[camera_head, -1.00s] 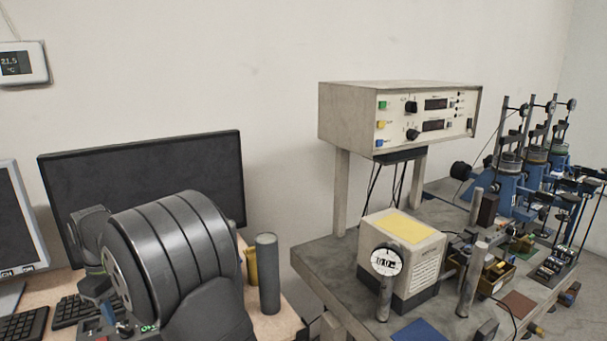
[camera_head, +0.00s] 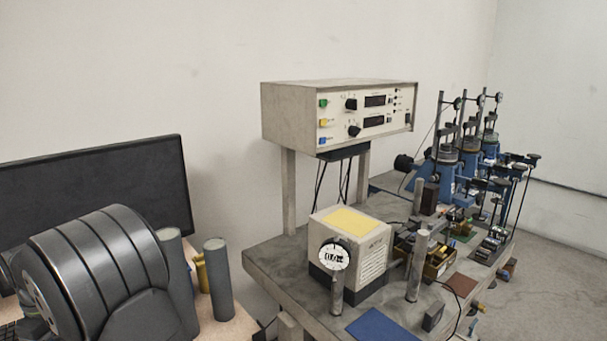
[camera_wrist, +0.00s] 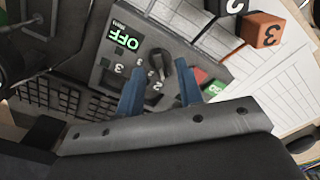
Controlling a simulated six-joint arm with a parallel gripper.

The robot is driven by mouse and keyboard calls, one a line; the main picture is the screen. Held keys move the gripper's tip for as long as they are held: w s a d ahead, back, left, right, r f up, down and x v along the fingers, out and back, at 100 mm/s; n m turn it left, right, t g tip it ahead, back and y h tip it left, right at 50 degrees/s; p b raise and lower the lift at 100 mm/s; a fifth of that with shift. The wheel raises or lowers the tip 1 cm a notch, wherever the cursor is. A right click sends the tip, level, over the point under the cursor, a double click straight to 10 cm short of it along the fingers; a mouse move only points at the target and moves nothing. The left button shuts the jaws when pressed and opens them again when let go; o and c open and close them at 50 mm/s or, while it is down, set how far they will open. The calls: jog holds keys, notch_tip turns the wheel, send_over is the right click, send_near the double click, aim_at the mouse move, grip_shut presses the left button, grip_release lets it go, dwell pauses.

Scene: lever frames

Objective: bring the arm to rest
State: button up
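My gripper (camera_wrist: 160,88) shows in the wrist view as two blue fingers standing apart, with nothing held between them. Beyond the fingertips is a dark grey control box (camera_wrist: 108,72) with a green-lit display (camera_wrist: 125,38) reading OFF. A black lever knob (camera_wrist: 158,64) on the box, with numbers printed around it, appears in the gap past the fingers; I cannot tell the exact distance. In the head view my dark arm link (camera_head: 95,270) fills the lower left, and the gripper and control box are hidden or out of frame there.
A black monitor (camera_head: 95,190) stands behind my arm. A keyboard (camera_wrist: 58,105) lies beside the control box, and numbered cubes (camera_wrist: 262,30) sit on papers. At right, a grey bench (camera_head: 275,265) carries a white box (camera_head: 375,255), an instrument unit (camera_head: 290,112) and blue stands.

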notch_tip(320, 180, up, 16)
notch_tip(320, 180, down, 17)
jog(key=shift+f, duration=0.1)
jog(key=shift+f+m, duration=0.1)
jog(key=shift+m, duration=0.2)
jog(key=m, duration=1.1)
jog(key=shift+m, duration=2.6)
